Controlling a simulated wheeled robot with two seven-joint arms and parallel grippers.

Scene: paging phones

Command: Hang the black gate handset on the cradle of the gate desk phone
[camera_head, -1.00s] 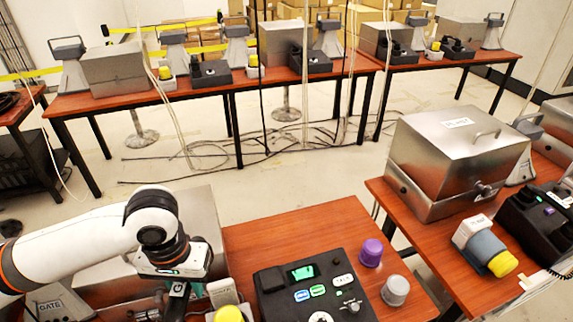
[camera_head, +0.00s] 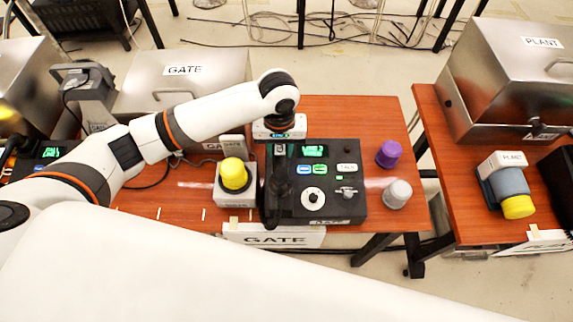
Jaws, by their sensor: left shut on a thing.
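The gate desk phone (camera_head: 335,207) is a black console with a green screen, buttons and a round knob, on the wooden table in the middle. My left gripper (camera_head: 279,148) points down over the phone's left edge and is shut on the black gate handset (camera_head: 270,200). The handset is a long dark shape lying front to back along the phone's left side, where the cradle is. The handset and gripper hide the cradle, so I cannot tell whether the handset rests in it or hovers just above. My right gripper is not in view.
A yellow button on a grey box (camera_head: 235,180) stands just left of the phone. A purple knob (camera_head: 389,153) and a grey knob (camera_head: 397,194) stand to its right. A metal GATE case (camera_head: 200,80) is behind. The plant table (camera_head: 450,200) is at right, across a gap.

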